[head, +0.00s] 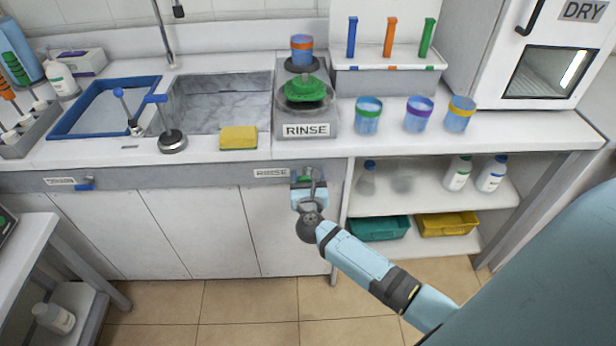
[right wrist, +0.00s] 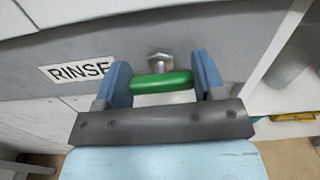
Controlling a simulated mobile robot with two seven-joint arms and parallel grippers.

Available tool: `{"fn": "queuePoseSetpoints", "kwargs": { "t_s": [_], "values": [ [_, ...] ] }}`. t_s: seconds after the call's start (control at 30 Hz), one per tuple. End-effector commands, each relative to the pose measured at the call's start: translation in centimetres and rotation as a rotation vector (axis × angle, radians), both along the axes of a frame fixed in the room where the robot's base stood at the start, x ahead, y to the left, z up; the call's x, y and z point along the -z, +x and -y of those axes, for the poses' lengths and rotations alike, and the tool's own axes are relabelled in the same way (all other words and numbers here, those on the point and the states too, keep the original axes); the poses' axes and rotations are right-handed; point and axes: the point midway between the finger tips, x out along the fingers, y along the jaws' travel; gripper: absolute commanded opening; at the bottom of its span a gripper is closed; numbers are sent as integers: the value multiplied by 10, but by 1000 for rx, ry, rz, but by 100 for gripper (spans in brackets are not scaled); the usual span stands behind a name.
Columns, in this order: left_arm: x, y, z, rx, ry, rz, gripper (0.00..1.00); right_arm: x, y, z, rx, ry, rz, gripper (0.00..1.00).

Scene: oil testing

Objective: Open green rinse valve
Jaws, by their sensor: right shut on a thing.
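The green rinse valve (right wrist: 163,82) is a short green handle on a metal bolt at the grey front panel under the counter. In the right wrist view the handle lies crosswise, with its ends at the two blue fingers of my right gripper (right wrist: 161,76). My right gripper is shut on it. In the head view my right gripper (head: 308,184) is at the panel, just right of the small RINSE label (head: 271,173), and mostly hides the valve. The label also shows in the right wrist view (right wrist: 77,72). My left gripper is not in view.
Above the valve, a rinse station (head: 306,130) with a green piece stands on the counter beside a yellow sponge (head: 238,138). A blue-handled valve (head: 85,186) is farther left on the panel. Open shelves with bottles and a teal bin (head: 380,229) are close on the right.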

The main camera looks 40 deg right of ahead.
Motion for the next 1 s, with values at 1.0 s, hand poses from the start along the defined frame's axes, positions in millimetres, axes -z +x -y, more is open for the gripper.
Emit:
{"fn": "queuePoseSetpoints", "kwargs": {
  "t_s": [1.0],
  "values": [
    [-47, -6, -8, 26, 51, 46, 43, -2, 2, -2, 1, -752, -463, 40]
  ]
}}
